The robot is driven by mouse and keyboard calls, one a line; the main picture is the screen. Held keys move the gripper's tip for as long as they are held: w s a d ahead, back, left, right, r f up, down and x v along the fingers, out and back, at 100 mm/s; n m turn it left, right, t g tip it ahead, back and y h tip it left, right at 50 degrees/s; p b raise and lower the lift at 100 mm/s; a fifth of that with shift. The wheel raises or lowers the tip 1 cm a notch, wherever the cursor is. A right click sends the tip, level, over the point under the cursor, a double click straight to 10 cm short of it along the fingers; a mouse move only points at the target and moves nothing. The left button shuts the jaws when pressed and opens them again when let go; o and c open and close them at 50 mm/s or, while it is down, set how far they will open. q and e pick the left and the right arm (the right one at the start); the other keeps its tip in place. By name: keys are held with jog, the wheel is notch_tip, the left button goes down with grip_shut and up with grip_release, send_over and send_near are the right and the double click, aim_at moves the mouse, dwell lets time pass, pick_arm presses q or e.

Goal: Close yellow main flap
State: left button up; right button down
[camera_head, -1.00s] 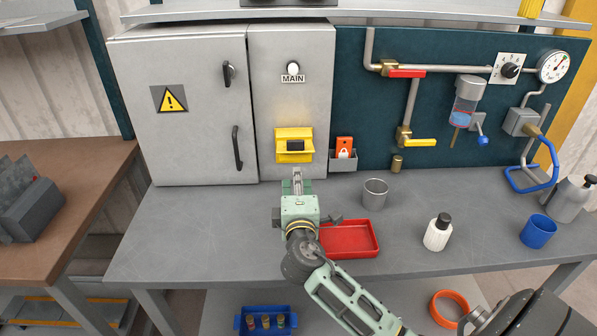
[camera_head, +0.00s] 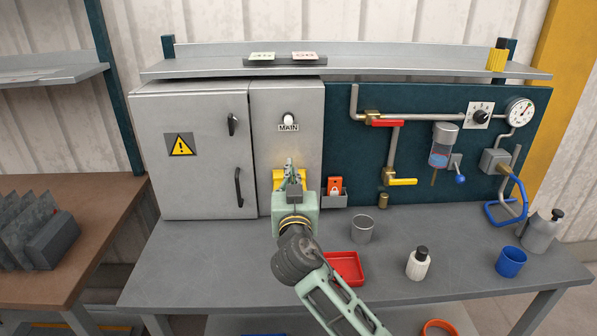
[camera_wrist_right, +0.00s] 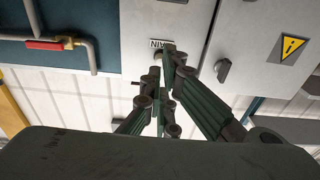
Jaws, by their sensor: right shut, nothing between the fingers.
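The yellow main flap (camera_head: 277,181) is on the narrow grey cabinet panel (camera_head: 262,130), below the MAIN label (camera_head: 288,128). Only its yellow edges show in the head view; my right gripper hides the rest, so I cannot tell its angle or whether I touch it. My right gripper (camera_head: 289,164) is shut and empty, in front of the flap with its fingertips pointing up. In the right wrist view the shut fingers (camera_wrist_right: 168,52) reach toward the panel near the MAIN label (camera_wrist_right: 163,45), which appears upside down. The flap is not visible there. My left gripper is not in view.
A grey cabinet door with a warning sign (camera_head: 181,145) is left of the panel. A holder with a red card (camera_head: 334,186) is close on the right. A metal cup (camera_head: 362,229), red tray (camera_head: 347,267) and white bottle (camera_head: 418,263) stand on the bench. The bench's left part is clear.

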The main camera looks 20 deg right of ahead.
jog(key=p+x, duration=0.3)
jog(key=x, duration=0.5)
jog(key=f, duration=0.1)
jog(key=s+f, duration=0.1)
jog(key=f+p, duration=0.1)
jog(key=shift+s+a+f, duration=0.15)
jog(key=shift+s+f, duration=0.2)
jog(key=shift+w, duration=0.1)
jog(key=shift+f, duration=0.1)
